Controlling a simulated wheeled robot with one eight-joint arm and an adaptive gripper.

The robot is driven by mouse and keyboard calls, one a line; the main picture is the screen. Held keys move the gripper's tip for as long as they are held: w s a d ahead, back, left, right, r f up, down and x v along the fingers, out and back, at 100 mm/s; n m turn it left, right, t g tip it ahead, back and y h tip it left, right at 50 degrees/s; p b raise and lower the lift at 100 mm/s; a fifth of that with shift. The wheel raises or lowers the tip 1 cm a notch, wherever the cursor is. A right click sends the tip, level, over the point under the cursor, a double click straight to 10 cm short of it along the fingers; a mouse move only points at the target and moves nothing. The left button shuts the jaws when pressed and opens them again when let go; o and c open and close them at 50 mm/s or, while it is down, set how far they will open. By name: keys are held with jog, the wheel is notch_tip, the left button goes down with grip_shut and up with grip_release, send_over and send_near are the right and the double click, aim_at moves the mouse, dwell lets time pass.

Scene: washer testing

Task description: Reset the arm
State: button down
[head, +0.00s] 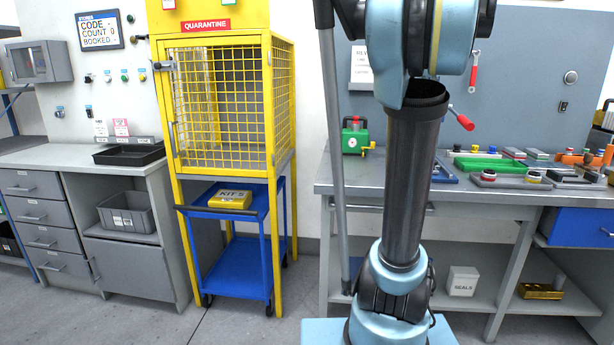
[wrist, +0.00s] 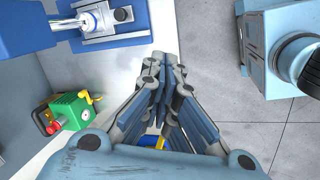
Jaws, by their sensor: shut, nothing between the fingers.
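My arm rises through the middle of the head view, with its upper links at the top edge. My gripper is outside the head view. In the wrist view my gripper (wrist: 163,62) is shut, its fingers together and nothing between them. It hangs over the bench edge and the grey floor. A green device with a red part (wrist: 70,112) lies to its left in the wrist view. The same green device stands on the right bench in the head view (head: 355,138).
A yellow quarantine cage (head: 225,100) stands left of my arm, with a blue cart (head: 238,265) under it bearing a yellow kit case (head: 230,199). The right workbench (head: 400,190) holds a green tray (head: 490,164) and several small parts. Open floor lies before the cage.

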jog(key=s+a+f+m, duration=0.4)
jog(key=s+a+f, duration=0.2)
jog(key=f, duration=0.6)
jog(key=s+a+f+m+y, duration=0.1)
jog(key=s+a+f+m, duration=0.2)
jog(key=f, duration=1)
jog(key=s+a+f+m+y, duration=0.1)
jog(key=s+a+f+m, duration=0.3)
jog(key=s+a+f, duration=0.6)
notch_tip(320, 180, down, 3)
jog(key=s, duration=0.2)
jog(key=shift+s+m, duration=0.3)
jog(key=shift+s, duration=0.05)
